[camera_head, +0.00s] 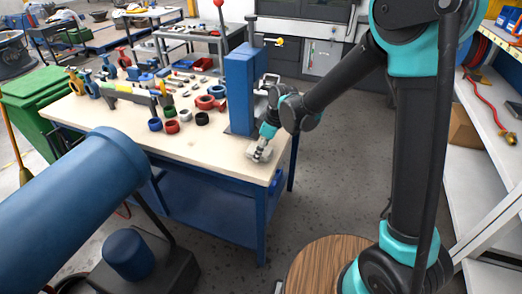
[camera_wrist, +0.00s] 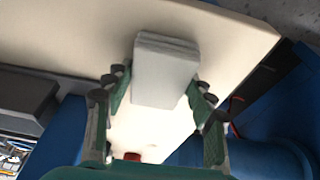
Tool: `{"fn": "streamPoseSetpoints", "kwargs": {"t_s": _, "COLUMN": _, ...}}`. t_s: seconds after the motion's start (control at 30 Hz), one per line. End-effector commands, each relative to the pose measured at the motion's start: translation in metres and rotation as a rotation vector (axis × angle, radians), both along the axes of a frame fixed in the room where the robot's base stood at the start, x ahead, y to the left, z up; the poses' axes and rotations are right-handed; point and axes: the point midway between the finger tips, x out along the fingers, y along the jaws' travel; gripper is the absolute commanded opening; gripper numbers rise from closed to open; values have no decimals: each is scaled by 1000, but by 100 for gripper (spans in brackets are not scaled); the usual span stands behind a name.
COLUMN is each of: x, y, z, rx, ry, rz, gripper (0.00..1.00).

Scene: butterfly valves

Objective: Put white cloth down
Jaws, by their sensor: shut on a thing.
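A folded white-grey cloth (camera_wrist: 165,72) sits between the fingers of my gripper (camera_wrist: 160,95) in the wrist view. My gripper is shut on it, with a dark green finger on each side. In the head view, my gripper (camera_head: 264,146) reaches down over the right front corner of the workbench's pale top (camera_head: 215,148). The cloth there is small, pale and partly hidden by the fingers. It is at or just above the bench top; I cannot tell whether it touches.
A blue post (camera_head: 239,90) stands on the bench just left of my gripper. Several valves, rings and tools crowd the bench's left and back. A large blue pipe (camera_head: 75,195) lies in the left foreground. The bench's front middle is clear. Shelves (camera_head: 480,140) stand at right.

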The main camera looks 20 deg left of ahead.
Motion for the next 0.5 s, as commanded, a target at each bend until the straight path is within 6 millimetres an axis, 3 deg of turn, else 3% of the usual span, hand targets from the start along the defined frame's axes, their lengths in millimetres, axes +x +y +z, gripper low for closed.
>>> {"fn": "streamPoseSetpoints", "kwargs": {"t_s": 0.2, "x": 0, "y": 0, "z": -3, "rx": 0, "ry": 0, "rz": 0, "gripper": 19}}
{"fn": "streamPoseSetpoints", "kwargs": {"t_s": 0.23, "x": 0, "y": 0, "z": -2, "rx": 0, "ry": 0, "rz": 0, "gripper": 57}}
{"fn": "streamPoseSetpoints", "kwargs": {"t_s": 0.37, "x": 0, "y": 0, "z": -2, "rx": 0, "ry": 0, "rz": 0, "gripper": 73}}
{"fn": "streamPoseSetpoints", "kwargs": {"t_s": 0.5, "x": 0, "y": 0, "z": -2, "rx": 0, "ry": 0, "rz": 0, "gripper": 76}}
